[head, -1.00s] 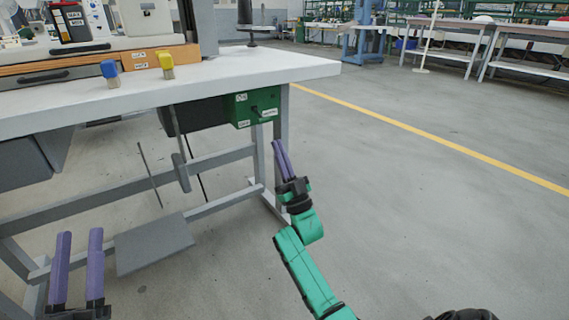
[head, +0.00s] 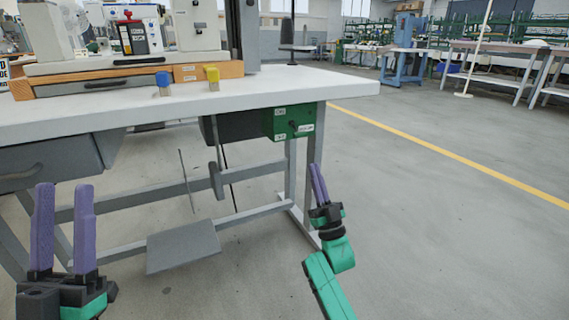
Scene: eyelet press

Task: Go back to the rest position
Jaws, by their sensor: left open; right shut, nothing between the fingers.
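My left gripper (head: 63,229) is at the lower left of the head view, in front of the table and below its top. Its two purple fingers point up and stand apart, with nothing between them.
The white worktable (head: 300,95) carries a wooden drawer unit (head: 120,84), a blue block (head: 163,83) and a yellow block (head: 212,78). A green switch box (head: 281,123) hangs underneath, above a grey pedal (head: 183,246). Open floor (head: 450,220) lies to the right.

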